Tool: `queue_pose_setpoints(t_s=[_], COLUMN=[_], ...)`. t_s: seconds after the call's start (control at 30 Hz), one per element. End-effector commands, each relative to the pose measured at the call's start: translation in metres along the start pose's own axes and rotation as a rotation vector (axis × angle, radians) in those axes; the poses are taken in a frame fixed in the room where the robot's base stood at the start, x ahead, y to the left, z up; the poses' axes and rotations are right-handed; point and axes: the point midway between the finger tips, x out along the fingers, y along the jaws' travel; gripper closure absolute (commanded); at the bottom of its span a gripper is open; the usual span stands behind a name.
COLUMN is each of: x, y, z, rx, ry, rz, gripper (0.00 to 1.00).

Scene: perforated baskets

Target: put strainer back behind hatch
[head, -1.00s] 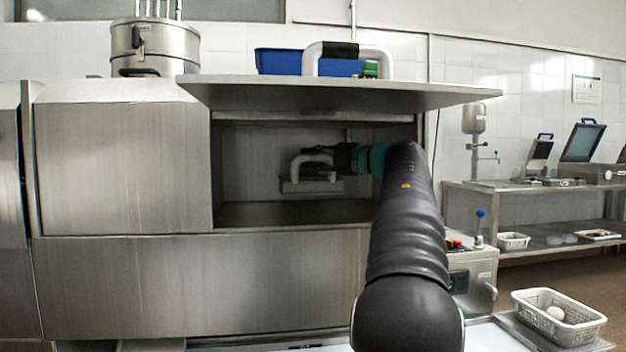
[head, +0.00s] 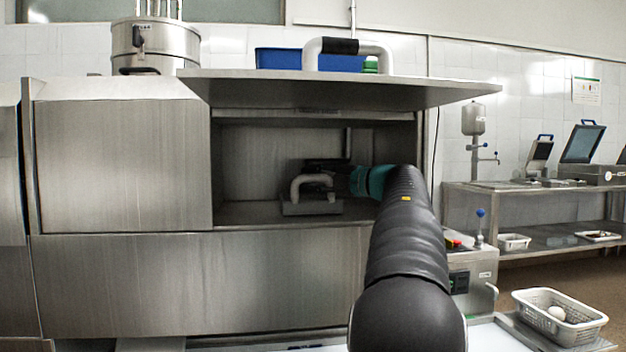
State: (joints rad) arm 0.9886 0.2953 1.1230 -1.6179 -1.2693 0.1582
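The hatch (head: 340,92) is raised and stands out flat above the open compartment, with its pale curved handle (head: 376,52) on top. The strainer (head: 312,208) is a grey box-like piece with a pale curved handle. It is inside the compartment, low, at or just above the floor; I cannot tell whether it touches. My gripper (head: 318,170) is dark and reaches in from the right at the strainer's handle. It appears closed on the handle, since both have moved together. Its fingertips are hard to make out in the shadow.
The compartment floor (head: 245,213) is clear at the left. A blue container (head: 278,60) and a steel pot (head: 155,45) stand on top of the machine. At the right are a control box (head: 472,280), a steel table (head: 530,190) and a white basket (head: 560,316) with a pale round item.

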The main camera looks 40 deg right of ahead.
Motion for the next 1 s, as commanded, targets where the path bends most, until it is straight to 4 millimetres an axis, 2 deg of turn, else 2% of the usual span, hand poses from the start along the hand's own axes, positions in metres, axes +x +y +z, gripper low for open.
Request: queue_pose_setpoints(t_s=[0.03,0.07,0.43,0.8,1.0], x=[0.0,0.0,-0.002,-0.057,-0.073], y=[0.001,0.001,0.003,0.002,0.003], z=[0.0,0.0,0.0,0.001,0.0], rx=[0.0,0.0,0.0,-0.001,-0.001], ry=[0.0,0.0,-0.001,-0.003,-0.001], rz=[0.0,0.0,0.0,0.0,0.0], gripper=[0.59,0.54,0.54,0.54,0.54])
